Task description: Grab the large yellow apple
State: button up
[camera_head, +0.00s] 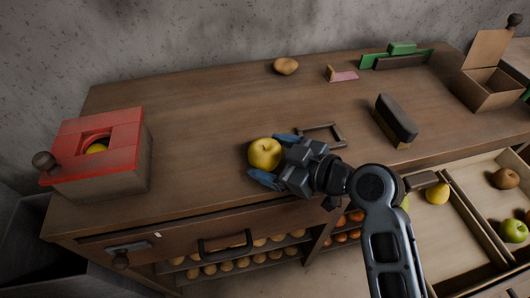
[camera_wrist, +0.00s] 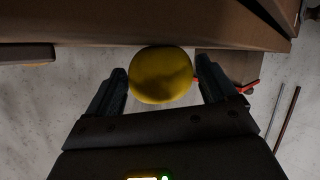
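A yellow apple (camera_head: 264,154) sits on the wooden table top (camera_head: 200,130), left of the middle. My gripper (camera_head: 272,160) reaches it from the right, with one blue-tipped finger on the far side and one on the near side. In the wrist view the apple (camera_wrist: 160,74) lies between the two fingertips of my gripper (camera_wrist: 162,88). Another yellow thing (camera_head: 96,149) shows inside the round hole of a red-topped box (camera_head: 125,131) at the left.
A potato-like item (camera_head: 286,66), a pink block (camera_head: 344,76), a green-and-dark object (camera_head: 402,49), a dark brush-like block (camera_head: 396,118) and an open box (camera_head: 488,91) stand on the table. A dark handle-like frame (camera_head: 322,134) lies just behind my gripper. An open drawer holds a pear (camera_head: 437,194).

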jog(key=c, duration=0.9)
jog(key=shift+r, duration=0.15)
